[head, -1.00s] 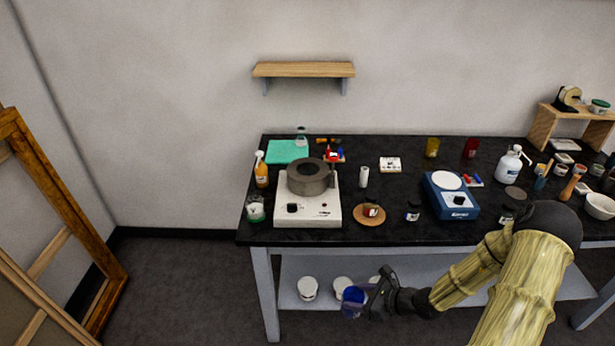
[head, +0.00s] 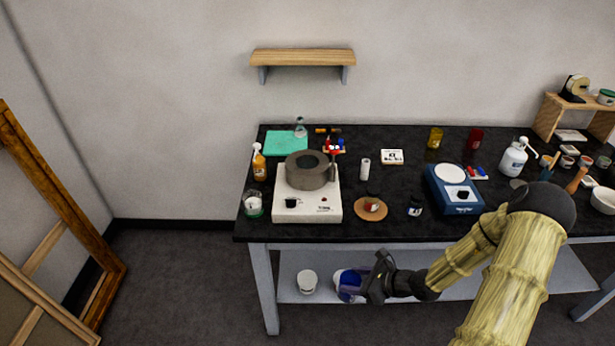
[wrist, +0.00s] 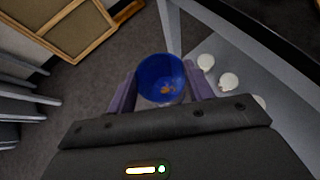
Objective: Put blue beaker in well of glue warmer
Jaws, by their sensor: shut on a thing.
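The blue beaker (head: 350,285) is in my gripper (head: 358,287), in front of the bench and below the height of its top. In the wrist view the beaker (wrist: 161,70) sits between the two purple fingers of my gripper (wrist: 161,85), which touch its sides. Its open mouth faces the camera and something small and orange shows inside. The glue warmer (head: 306,195) is a white box with a dial on the bench top at left. Its round grey pot has a dark open well (head: 307,160) on top, which looks empty. The gripper is below and to the right of it.
The black bench top (head: 390,222) has a front edge above my gripper. A wooden disc with a small jar (head: 370,207), a white cylinder (head: 365,169) and a blue hotplate (head: 453,190) stand right of the warmer. White tubs (head: 307,281) stand on the lower shelf.

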